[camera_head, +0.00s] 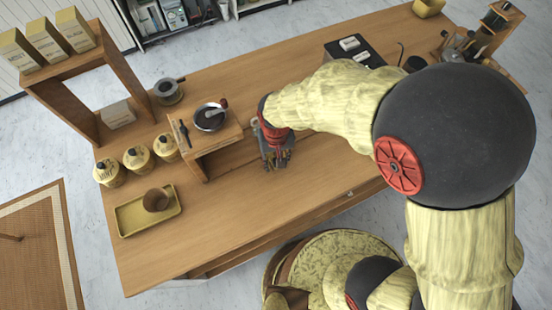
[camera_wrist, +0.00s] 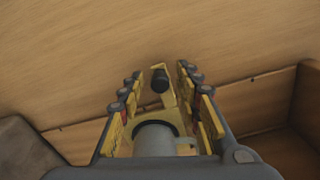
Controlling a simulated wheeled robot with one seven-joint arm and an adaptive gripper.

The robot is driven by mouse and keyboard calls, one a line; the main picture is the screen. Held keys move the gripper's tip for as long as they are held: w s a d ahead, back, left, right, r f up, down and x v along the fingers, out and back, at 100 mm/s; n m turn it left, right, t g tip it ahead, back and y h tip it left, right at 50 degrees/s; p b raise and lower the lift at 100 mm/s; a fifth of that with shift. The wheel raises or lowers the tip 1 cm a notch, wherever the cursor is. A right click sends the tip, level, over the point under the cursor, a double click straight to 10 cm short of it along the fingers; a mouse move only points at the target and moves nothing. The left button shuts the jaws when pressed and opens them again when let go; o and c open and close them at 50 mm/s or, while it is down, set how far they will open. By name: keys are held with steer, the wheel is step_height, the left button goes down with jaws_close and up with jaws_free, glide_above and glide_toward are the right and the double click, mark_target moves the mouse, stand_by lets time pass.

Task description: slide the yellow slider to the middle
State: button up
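My gripper (camera_head: 278,160) is low over the wooden counter, just right of the small wooden stand. In the wrist view my gripper (camera_wrist: 155,78) has its two fingers spread apart, with a clear gap between the tips. A yellow piece with a dark round end (camera_wrist: 160,80) shows between the fingers. I cannot tell whether it is the yellow slider or part of my gripper. No other yellow slider can be made out, and my arm hides part of the counter on the right.
The wooden stand (camera_head: 220,137) holds a round dark dish (camera_head: 210,117). Several yellow canisters (camera_head: 138,158) and a yellow tray (camera_head: 127,220) with a brown bowl (camera_head: 156,200) are at the left. A black box (camera_head: 354,51) stands at the back. The front counter is clear.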

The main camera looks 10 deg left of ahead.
steer(key=shift+r, duration=0.1)
step_height(320, 180, up, 12)
stand_by(0.6)
stand_by(0.5)
steer(key=s+d+r+m+t, duration=0.2)
steer(key=d+r, duration=0.6)
steer(key=d, duration=0.4)
steer(key=s+d+r+m+t+b, duration=0.1)
steer(key=s+d+r+t, duration=0.2)
steer(key=s+d+r, duration=0.2)
steer(key=d+r, duration=0.3)
steer(key=d, duration=0.4)
steer(key=shift+d+m+t, duration=0.15)
steer(key=shift+m+t, duration=0.15)
steer(key=shift+m, duration=0.1)
